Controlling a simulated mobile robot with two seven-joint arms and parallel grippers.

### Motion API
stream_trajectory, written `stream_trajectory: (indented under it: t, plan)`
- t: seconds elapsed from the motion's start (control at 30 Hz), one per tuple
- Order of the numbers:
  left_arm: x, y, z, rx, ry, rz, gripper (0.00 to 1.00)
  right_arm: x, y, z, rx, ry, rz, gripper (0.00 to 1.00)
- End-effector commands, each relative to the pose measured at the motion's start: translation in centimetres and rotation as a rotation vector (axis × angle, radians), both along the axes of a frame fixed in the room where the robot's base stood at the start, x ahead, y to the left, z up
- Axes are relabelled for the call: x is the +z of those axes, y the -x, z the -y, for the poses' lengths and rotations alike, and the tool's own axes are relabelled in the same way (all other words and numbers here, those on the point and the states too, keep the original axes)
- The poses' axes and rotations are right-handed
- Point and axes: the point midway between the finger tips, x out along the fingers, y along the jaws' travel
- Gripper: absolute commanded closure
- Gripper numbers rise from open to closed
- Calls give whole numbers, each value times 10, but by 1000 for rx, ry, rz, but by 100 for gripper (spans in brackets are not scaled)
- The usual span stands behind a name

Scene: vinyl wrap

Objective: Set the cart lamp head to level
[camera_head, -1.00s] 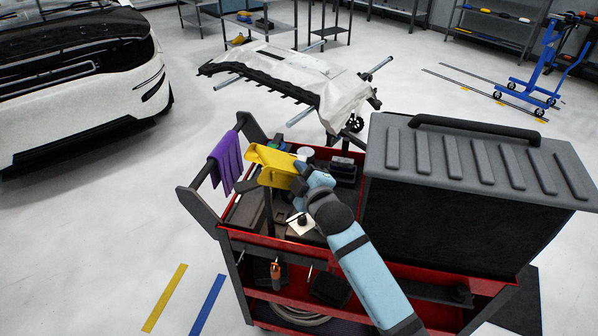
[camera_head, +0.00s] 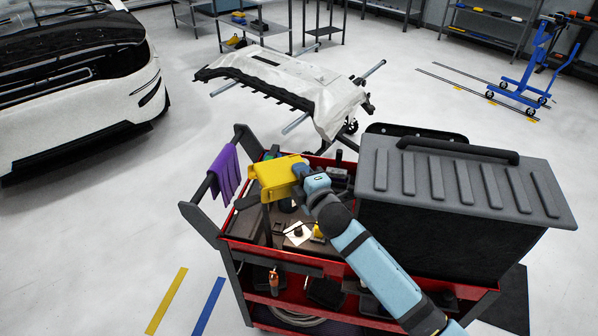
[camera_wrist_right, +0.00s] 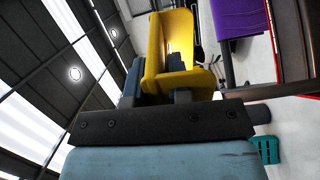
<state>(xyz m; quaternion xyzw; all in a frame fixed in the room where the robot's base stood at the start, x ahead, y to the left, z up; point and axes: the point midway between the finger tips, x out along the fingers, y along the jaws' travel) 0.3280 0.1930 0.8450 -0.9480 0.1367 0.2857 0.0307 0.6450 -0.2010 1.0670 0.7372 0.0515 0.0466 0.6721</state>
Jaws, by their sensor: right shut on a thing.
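The yellow lamp head (camera_head: 274,178) sits on a dark post above the left part of the red cart (camera_head: 262,243). My right gripper (camera_head: 300,172) is shut on the right end of the lamp head. In the right wrist view the yellow lamp head (camera_wrist_right: 168,45) is between the dark fingers (camera_wrist_right: 165,85), and its open hollow side shows. In the head view its broad yellow face shows, with a slight slope in the picture. My fingers hide its right end. My left gripper is not in view.
A large grey ridged case (camera_head: 460,185) stands on the cart's right side, close to my right arm. A purple cloth (camera_head: 225,173) hangs on the cart handle at left. Small items lie in the top tray below the lamp. A covered panel (camera_head: 290,85) on a stand is behind.

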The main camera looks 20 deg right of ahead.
Motion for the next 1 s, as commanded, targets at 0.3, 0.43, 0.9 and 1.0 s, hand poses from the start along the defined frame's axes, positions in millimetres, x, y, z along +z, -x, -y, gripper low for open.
stream_trajectory:
  t: [0.3, 0.43, 0.9, 1.0]
  plan:
    - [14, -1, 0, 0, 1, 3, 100, 9, 0, 0, 0, 98, 14, 100]
    - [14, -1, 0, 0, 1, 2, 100, 10, 0, 0, 0, 109, 15, 100]
    - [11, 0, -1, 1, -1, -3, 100, 10, 0, 1, 0, 109, 16, 64]
    - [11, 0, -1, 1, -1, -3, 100, 10, 0, 0, 0, 108, 16, 64]
